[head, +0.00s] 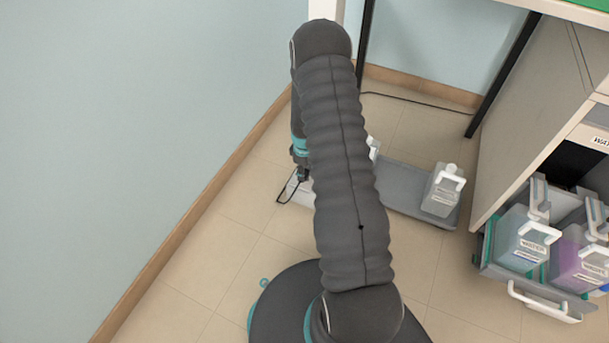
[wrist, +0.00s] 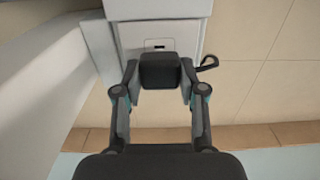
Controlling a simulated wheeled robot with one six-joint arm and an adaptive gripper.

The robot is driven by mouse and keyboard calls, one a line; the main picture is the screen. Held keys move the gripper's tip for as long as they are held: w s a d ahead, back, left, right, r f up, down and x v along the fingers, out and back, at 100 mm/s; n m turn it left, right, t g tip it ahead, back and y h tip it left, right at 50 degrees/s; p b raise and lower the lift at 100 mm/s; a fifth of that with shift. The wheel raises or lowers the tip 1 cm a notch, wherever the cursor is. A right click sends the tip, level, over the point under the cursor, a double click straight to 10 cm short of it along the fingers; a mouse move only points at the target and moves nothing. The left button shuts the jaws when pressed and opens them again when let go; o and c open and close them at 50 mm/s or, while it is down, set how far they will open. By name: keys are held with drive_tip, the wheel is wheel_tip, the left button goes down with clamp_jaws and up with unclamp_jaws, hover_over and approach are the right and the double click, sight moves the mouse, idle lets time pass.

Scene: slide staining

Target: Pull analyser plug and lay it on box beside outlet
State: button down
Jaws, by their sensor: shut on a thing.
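My gripper (wrist: 159,75) is shut on a dark block with rounded corners, which I take to be the plug (wrist: 160,70). A short black cord end (wrist: 208,64) shows at its right. Beyond the plug in the wrist view is a pale panel with a small dark slot (wrist: 158,44); I cannot tell whether it is the box or the outlet, or whether the plug touches it. In the head view my gripper (head: 302,173) points down beside the left wall, over a low white box (head: 294,190) on the floor. My arm hides much there, and no outlet shows clearly.
A grey tray (head: 400,205) on the floor holds a white-handled container (head: 442,190). At the right stands a cabinet (head: 535,110) with an open drawer of labelled bottles (head: 522,240). A black cable (head: 425,102) runs along the back wall. Floor at the left is clear.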

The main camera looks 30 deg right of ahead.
drive_tip(key=shift+r+p, duration=1.3)
drive_tip(key=shift+r, duration=1.2)
